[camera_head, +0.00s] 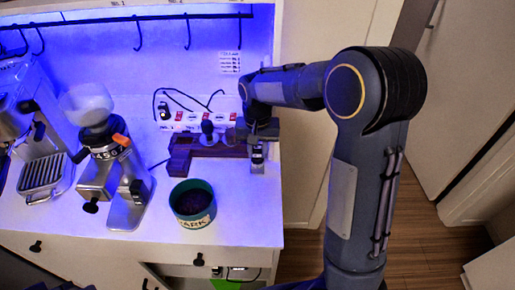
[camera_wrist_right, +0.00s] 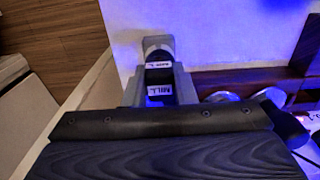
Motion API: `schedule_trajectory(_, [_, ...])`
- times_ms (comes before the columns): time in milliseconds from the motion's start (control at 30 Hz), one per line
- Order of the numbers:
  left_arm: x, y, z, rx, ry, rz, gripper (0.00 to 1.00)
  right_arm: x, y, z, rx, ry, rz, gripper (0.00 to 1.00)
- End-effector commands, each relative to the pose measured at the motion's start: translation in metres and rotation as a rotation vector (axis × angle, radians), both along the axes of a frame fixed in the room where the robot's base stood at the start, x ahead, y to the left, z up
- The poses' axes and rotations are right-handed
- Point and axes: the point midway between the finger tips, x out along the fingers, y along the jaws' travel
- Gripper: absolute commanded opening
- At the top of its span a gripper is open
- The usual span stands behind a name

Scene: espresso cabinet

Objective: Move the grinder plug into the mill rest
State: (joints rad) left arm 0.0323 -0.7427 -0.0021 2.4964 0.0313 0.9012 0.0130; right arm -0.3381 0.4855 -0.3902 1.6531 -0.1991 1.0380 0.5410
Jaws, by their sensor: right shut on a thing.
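My right gripper (camera_head: 257,143) is low over the right end of the white counter, with its arm coming in from the right. In the right wrist view its grey fingers (camera_wrist_right: 158,88) are shut on a small dark block, which I take for the grinder plug (camera_wrist_right: 159,78). It has a white tag reading MILL and a second tag I cannot read clearly. A rounded grey end shows beyond it. In the head view the tagged piece (camera_head: 257,155) shows just below the fingers. I cannot tell the mill rest apart. My left gripper is out of view.
A dark wooden stand (camera_head: 215,149) lies left of the gripper, with a round-headed tool (camera_head: 207,127) on it. A power strip (camera_head: 205,118) with black cords runs behind. A green can (camera_head: 193,203) stands in front; the grinder (camera_head: 110,165) and espresso machine (camera_head: 35,140) stand left.

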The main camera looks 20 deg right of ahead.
Motion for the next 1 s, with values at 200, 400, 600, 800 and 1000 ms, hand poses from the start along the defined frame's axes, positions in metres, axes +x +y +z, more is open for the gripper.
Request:
schedule_trajectory(200, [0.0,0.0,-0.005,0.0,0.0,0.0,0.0,0.0,0.0,-0.007,0.0,0.001,0.0,0.0])
schedule_trajectory(400, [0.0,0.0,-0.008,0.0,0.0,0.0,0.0,0.0,0.0,-0.012,0.0,0.002,0.0,0.0])
schedule_trajectory(600, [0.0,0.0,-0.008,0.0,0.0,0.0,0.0,0.0,0.0,-0.012,0.0,0.001,0.0,0.41])
schedule_trajectory(800, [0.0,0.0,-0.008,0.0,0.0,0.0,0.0,0.0,0.0,-0.012,0.0,0.001,0.0,0.49])
schedule_trajectory(1000, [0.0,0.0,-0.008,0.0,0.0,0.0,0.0,0.0,0.0,-0.008,0.0,-0.001,0.0,0.49])
